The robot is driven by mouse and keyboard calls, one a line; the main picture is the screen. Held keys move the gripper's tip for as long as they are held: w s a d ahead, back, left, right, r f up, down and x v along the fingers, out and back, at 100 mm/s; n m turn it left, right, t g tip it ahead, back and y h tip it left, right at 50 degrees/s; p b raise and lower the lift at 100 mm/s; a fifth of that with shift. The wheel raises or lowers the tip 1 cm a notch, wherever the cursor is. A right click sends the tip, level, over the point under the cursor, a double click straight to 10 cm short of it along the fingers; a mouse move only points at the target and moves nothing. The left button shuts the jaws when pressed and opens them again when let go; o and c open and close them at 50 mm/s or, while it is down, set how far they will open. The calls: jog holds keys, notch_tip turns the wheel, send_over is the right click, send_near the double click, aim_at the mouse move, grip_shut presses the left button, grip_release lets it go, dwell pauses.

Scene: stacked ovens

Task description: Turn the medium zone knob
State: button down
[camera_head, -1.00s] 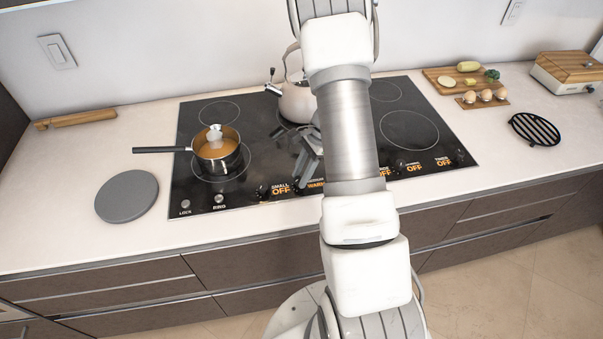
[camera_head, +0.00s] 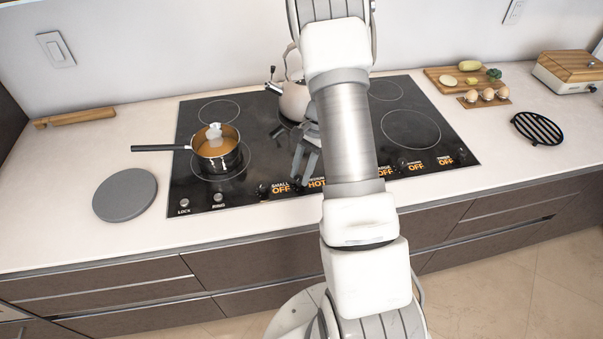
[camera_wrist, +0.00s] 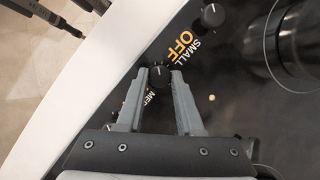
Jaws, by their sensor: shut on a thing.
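The medium zone knob (camera_wrist: 160,75) is a round black knob with a white mark on the cooktop's front strip. In the wrist view it sits between the fingertips of my gripper (camera_wrist: 159,72), which is shut on it. Part of its label, starting "ME", shows between the fingers. In the head view my gripper (camera_head: 303,175) reaches down to the front strip beside my arm, and the knob is largely hidden. The orange display (camera_head: 317,183) beside it reads HOT. The small zone knob (camera_wrist: 212,15) stands apart, with its display (camera_wrist: 181,44) reading OFF.
A pot of orange soup (camera_head: 218,160) sits on the cooktop's left, its handle pointing left. A kettle (camera_head: 292,102) stands behind my gripper. Other zone displays at right read OFF. A grey round disc (camera_head: 125,195) lies on the counter. A black trivet (camera_head: 537,128) lies at right.

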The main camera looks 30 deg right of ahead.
jog(key=shift+w+n+g, duration=0.1)
jog(key=shift+n+g, duration=0.2)
jog(key=shift+n, duration=0.6)
jog(key=c, duration=0.6)
grip_release()
jog(key=shift+o, duration=0.2)
jog(key=shift+r, duration=0.1)
jog(key=v, duration=1.7)
jog(key=shift+r+b, duration=0.2)
jog(key=shift+b, duration=0.2)
jog(key=shift+a, duration=0.25)
